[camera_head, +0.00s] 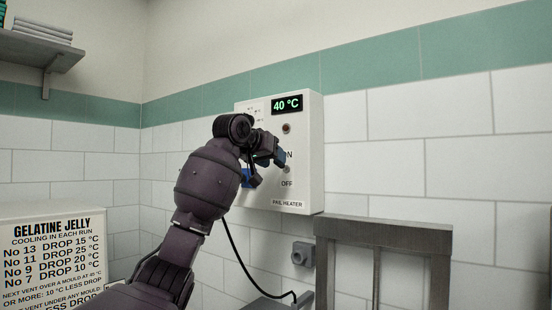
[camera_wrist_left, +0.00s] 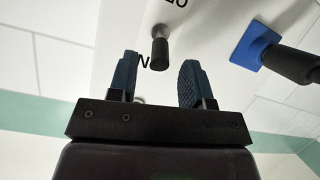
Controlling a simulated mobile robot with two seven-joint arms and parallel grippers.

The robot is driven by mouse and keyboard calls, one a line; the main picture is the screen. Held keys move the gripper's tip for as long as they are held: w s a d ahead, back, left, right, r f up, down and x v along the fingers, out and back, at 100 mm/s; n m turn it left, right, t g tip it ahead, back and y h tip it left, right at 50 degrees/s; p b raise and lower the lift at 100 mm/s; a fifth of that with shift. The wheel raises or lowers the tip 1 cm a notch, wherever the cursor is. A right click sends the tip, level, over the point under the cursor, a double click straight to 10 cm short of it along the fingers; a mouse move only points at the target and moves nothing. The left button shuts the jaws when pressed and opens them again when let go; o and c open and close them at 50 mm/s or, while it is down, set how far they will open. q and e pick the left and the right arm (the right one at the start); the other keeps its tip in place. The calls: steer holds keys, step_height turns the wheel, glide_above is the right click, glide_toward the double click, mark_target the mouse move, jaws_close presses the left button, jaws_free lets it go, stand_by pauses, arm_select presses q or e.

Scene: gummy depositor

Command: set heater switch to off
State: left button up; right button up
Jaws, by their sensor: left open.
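The pail heater (camera_head: 312,150) is a white wall box with a green "40 °C" display (camera_head: 287,105) and ON and OFF labels. Its switch lever (camera_wrist_left: 160,48) is a short dark stick with a lighter tip. In the wrist view, which is upside down, the lever's tip points toward the ON lettering; perspective makes its tilt hard to judge. My left gripper (camera_head: 272,160) is at the front of the box near the ON label. Its blue fingers (camera_wrist_left: 159,75) are open, one to each side of the lever's line, with no visible contact. My right gripper is not in view.
A blue square plate with a dark handle (camera_wrist_left: 255,46) is beside the switch. A dark lamp (camera_head: 286,128) sits below the display. A grey metal frame (camera_head: 385,228) stands below right, a socket (camera_head: 302,253) below the box. A sign (camera_head: 50,255) is lower left.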

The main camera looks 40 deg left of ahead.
arm_select(q)
steer(key=shift+x, duration=1)
jaws_close()
